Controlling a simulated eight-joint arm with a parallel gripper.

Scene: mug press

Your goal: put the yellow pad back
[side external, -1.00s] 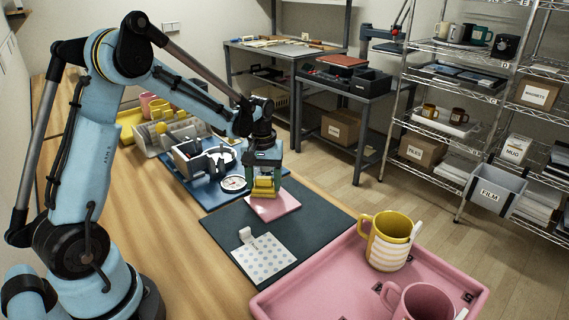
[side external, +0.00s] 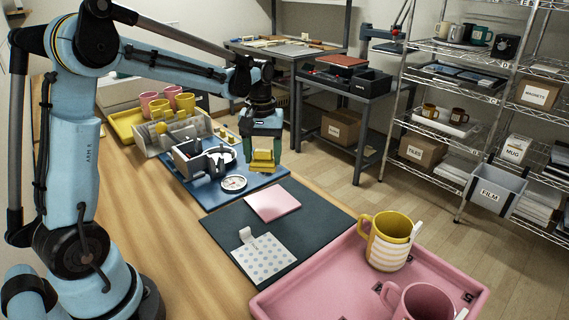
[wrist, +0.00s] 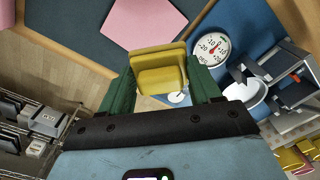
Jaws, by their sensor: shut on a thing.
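My gripper (side external: 263,153) has green fingers and is shut on the yellow pad (side external: 262,162), a stepped block. It holds the pad in the air near the right edge of the blue board (side external: 211,195). In the wrist view the pad (wrist: 160,76) sits between the two green fingers, with the blue board and floor behind it. The press (side external: 205,160), with a round white dial (side external: 233,183), stands on the blue board to the left of my gripper. The pad's underside and the board directly below it are partly hidden.
A pink sheet (side external: 272,201) and a white dotted sheet (side external: 264,258) lie on the dark mat (side external: 316,215). A pink tray (side external: 330,285) with mugs is in front. A grey bin (side external: 150,143) and a yellow tray (side external: 122,125) with mugs stand farther back.

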